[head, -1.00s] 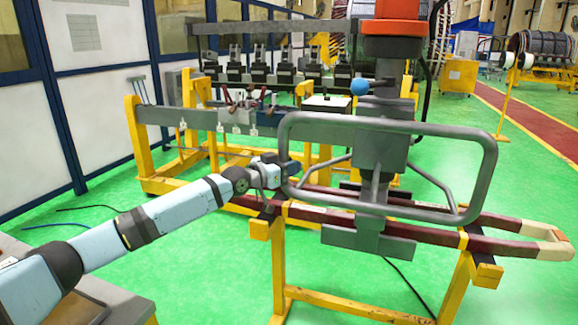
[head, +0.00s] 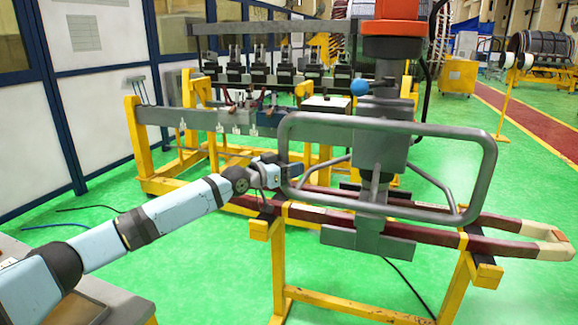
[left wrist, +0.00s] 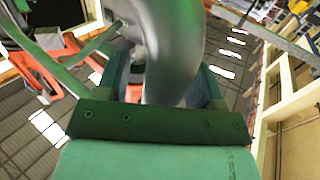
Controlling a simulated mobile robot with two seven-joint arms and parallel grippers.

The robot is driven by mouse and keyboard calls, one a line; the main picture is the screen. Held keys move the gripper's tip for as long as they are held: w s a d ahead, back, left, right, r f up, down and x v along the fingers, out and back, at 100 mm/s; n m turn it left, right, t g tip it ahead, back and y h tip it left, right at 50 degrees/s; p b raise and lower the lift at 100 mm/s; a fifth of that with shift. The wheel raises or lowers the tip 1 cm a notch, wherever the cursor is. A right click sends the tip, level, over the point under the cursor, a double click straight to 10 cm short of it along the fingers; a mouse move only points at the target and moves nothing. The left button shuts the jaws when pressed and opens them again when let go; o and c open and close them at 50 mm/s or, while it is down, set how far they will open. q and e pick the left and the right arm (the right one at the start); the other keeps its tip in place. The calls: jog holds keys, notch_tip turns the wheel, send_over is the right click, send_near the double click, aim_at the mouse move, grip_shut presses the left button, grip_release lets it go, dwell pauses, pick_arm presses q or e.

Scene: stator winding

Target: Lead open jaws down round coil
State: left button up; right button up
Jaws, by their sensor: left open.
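The coil (head: 455,239) is a long dark-red loop with cream ends, lying across a yellow stand. The hanging lifting tool (head: 380,150) has grey jaw plates at the coil's height. The front jaw plate (head: 369,243) overlaps the near leg of the coil; the back jaw plate lies partly hidden behind the column. I cannot tell whether they touch the coil. My left gripper (head: 283,173) is at the left side of the tool's grey handle frame (head: 390,124). In the left wrist view its open fingers (left wrist: 165,88) stand on both sides of the grey handle tube (left wrist: 172,45). My right gripper is not seen.
The yellow stand (head: 279,270) carries the coil at the front. Behind it stands a yellow rack with a grey beam (head: 160,116) and a row of dark clamps (head: 258,72). A blue ball knob (head: 360,87) sticks out from the tool.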

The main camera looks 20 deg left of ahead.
pick_arm(q)
jog(key=p+v, duration=0.1)
jog(key=v, duration=1.2)
jog(key=shift+s+a+p, duration=0.2)
jog(key=shift+s+p, duration=0.1)
jog(key=shift+p, duration=0.1)
jog(key=shift+f, duration=0.1)
